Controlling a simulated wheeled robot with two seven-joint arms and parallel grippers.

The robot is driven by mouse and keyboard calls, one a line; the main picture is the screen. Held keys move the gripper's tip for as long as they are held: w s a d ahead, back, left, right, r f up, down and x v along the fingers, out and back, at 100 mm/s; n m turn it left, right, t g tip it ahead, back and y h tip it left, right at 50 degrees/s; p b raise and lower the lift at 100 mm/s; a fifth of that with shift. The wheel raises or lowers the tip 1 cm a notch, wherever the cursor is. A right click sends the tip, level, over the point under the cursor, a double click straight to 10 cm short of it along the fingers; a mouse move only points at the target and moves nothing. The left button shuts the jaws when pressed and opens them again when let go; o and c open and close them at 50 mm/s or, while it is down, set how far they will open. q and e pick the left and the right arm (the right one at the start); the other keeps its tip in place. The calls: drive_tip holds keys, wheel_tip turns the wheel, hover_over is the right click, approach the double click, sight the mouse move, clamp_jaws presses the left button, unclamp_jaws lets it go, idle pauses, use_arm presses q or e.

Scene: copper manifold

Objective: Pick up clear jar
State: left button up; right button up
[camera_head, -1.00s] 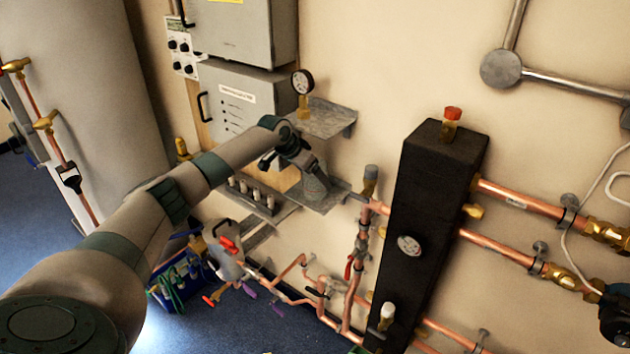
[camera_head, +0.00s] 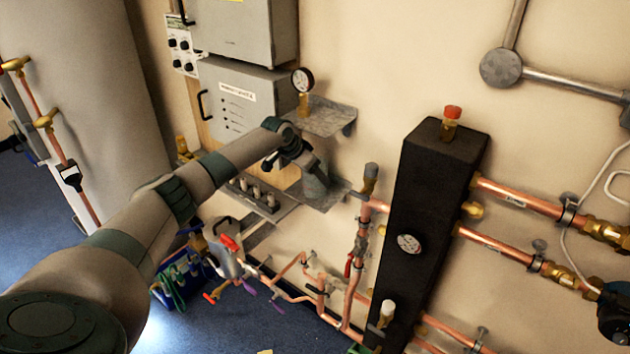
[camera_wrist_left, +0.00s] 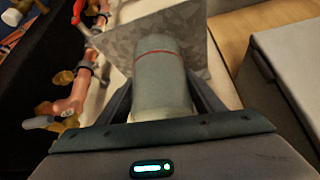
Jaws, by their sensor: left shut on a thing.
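The clear jar, a grey-green translucent cylinder (camera_head: 315,187), is at the small grey wall shelf (camera_head: 338,190), left of the black column. It also shows in the left wrist view (camera_wrist_left: 160,85), with a thin red line around it near its far end. My left gripper (camera_wrist_left: 162,92) is shut on it, one finger on each side. In the head view the left gripper (camera_head: 307,166) meets the jar from above and behind. I cannot tell whether the jar touches the shelf or hangs just above it. My right gripper is not in view.
An upper shelf (camera_head: 325,117) with a pressure gauge (camera_head: 302,80) is just above my gripper. A row of small fittings (camera_head: 253,193) stands left of the jar. The black column (camera_head: 425,220) and copper pipes (camera_head: 362,240) are to the right.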

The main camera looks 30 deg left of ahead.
use_arm(q)
drive_tip(key=shift+r, duration=0.1)
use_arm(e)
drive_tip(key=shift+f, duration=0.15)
